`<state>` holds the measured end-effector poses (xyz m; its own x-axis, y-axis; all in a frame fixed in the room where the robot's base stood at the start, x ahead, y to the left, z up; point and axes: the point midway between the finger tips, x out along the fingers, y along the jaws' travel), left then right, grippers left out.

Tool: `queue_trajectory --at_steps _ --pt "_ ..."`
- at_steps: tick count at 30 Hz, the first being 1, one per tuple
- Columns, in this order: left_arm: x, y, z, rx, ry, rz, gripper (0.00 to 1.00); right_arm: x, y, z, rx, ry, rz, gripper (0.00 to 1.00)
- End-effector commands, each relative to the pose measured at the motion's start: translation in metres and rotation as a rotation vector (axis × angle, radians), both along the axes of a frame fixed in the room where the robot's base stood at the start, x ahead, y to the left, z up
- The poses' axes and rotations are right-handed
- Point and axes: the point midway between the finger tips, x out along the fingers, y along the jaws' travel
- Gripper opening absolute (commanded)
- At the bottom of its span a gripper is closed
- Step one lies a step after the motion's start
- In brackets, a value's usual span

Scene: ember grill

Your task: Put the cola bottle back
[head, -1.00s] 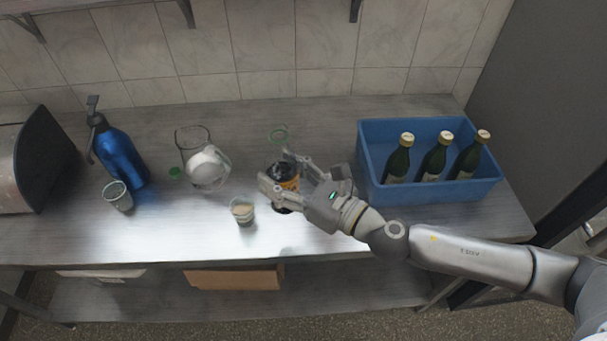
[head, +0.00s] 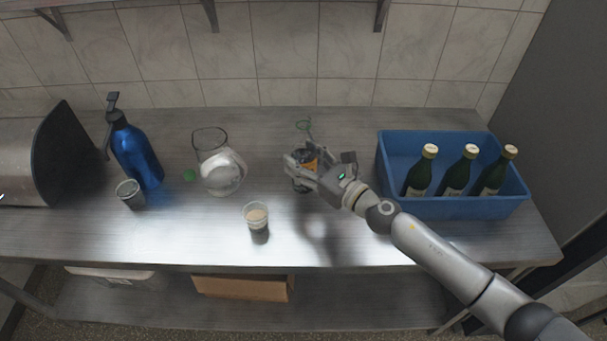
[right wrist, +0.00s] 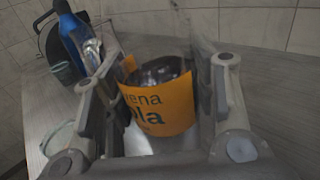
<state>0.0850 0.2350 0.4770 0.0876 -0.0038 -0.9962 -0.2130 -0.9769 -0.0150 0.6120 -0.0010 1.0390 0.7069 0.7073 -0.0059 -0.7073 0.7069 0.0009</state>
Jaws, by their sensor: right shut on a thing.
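The cola bottle (head: 310,158) has a clear neck with a green rim, dark contents and an orange label. My right gripper (head: 303,172) is shut on it around the label, and the bottle stands about upright. In the right wrist view the orange label (right wrist: 158,108) shows between the two fingers, with part of the word "cola" readable. The bottle appears to be held above the counter; its base is mostly hidden by the gripper. My left gripper is out of view.
On the steel counter (head: 350,240) stand a glass jug (head: 218,165), a small cup (head: 257,217), a grey cup (head: 130,194) and a blue pump bottle (head: 136,155). The crate's back part is empty.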

Motion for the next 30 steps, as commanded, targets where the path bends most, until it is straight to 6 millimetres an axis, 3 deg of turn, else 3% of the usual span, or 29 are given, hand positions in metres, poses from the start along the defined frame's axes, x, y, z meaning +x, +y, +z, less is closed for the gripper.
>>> queue_trajectory --at_steps 6,13,27,28,30 --pt "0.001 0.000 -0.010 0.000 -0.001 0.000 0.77 0.011 0.002 -0.014 0.004 0.001 -0.001 0.16" --pt "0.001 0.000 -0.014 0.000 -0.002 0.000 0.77 0.010 0.002 -0.038 0.004 0.001 0.000 0.16" --pt "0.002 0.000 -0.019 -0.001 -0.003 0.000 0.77 0.010 0.001 -0.045 0.001 -0.002 0.001 0.16" --pt "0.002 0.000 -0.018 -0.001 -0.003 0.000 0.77 0.009 0.001 -0.045 -0.001 -0.001 0.001 0.55" --pt "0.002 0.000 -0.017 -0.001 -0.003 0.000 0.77 0.009 0.001 -0.045 0.000 0.000 0.001 0.64"
